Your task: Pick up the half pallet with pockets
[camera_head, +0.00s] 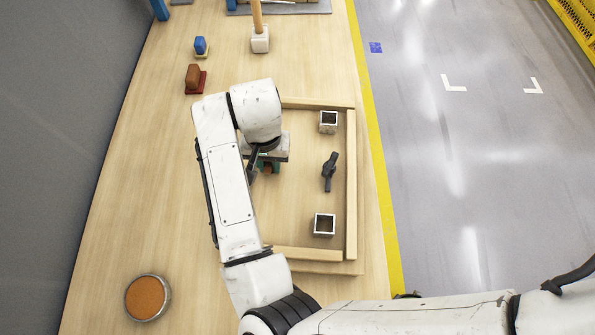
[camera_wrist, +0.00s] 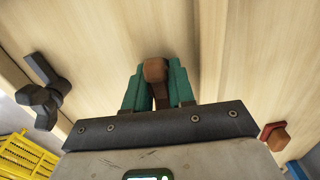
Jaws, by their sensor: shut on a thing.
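The half pallet with pockets appears to be the light wooden tray with raised rims (camera_head: 351,185) in the middle of the table in the head view. Two square metal-edged pockets (camera_head: 328,122) (camera_head: 324,233) stand near its right rim, with a black handle-like part (camera_head: 330,172) between them. My gripper (camera_head: 268,168) is over the tray's left part, mostly hidden by my arm. In the wrist view, its teal fingers (camera_wrist: 156,78) are shut on a brown piece (camera_wrist: 155,70). I cannot tell whether this piece is fixed to the tray.
A round tin with an orange-brown top (camera_head: 148,298) stands at the front left. A brown block on a red base (camera_head: 195,79), a blue block (camera_head: 200,46) and a white block with a wooden post (camera_head: 260,40) stand farther back. The table's yellow-striped edge (camera_head: 376,170) is right of the tray.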

